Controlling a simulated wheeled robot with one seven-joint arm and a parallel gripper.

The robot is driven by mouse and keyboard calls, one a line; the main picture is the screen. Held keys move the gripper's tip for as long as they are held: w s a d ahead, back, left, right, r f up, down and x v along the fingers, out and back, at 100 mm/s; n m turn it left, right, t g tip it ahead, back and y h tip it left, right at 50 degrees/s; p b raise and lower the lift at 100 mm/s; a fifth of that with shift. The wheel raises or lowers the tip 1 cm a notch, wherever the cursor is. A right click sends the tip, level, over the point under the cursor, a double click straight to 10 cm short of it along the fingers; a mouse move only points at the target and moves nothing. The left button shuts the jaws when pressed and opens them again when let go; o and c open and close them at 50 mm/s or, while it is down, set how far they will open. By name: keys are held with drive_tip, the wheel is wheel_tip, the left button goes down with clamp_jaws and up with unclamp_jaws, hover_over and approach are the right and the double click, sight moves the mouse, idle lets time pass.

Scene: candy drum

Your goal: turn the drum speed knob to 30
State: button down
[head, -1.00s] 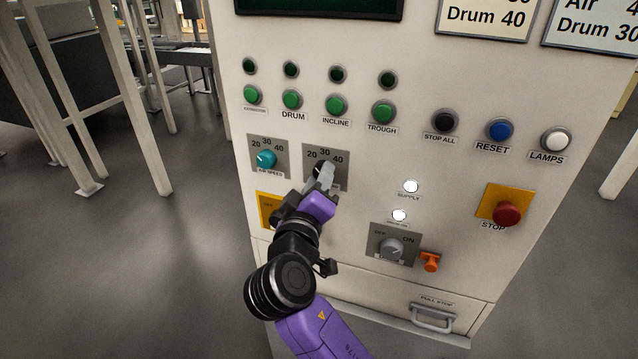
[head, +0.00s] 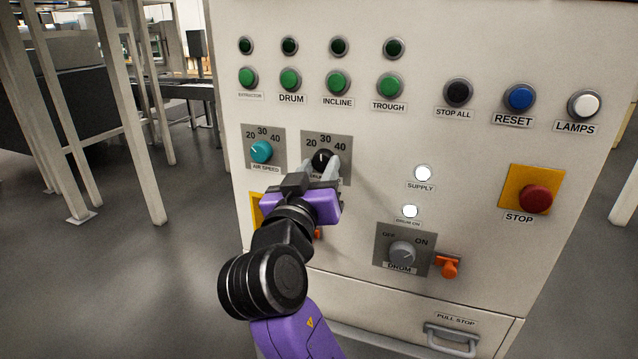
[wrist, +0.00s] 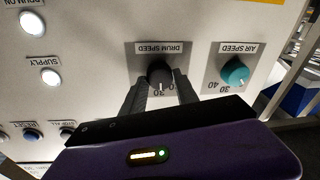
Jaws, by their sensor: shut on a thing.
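The drum speed knob (head: 322,158) is black, on a grey plate marked 20, 30 and 40 in the head view. Its pale pointer mark is directed roughly up, near 30. My gripper (head: 323,172) is shut on the knob, with one finger at each side. The wrist view is upside down and shows the knob (wrist: 159,72) between the two fingers (wrist: 160,92), under the DRUM SPEED label. The fingers and my wrist hide part of the knob's plate and the lower label in the head view.
The teal air speed knob (head: 261,151) is just left. Green buttons (head: 337,82) sit above. The DRUM switch (head: 402,253), an orange part (head: 449,267) beside it and the red STOP button (head: 535,199) are to the right.

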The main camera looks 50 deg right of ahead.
idle(0.6)
drive_tip(key=c, duration=0.9)
unclamp_jaws()
drive_tip(key=shift+c, duration=0.2)
drive_tip(key=b+v, duration=0.1)
drive_tip(key=v, duration=0.6)
drive_tip(key=shift+a, duration=0.35)
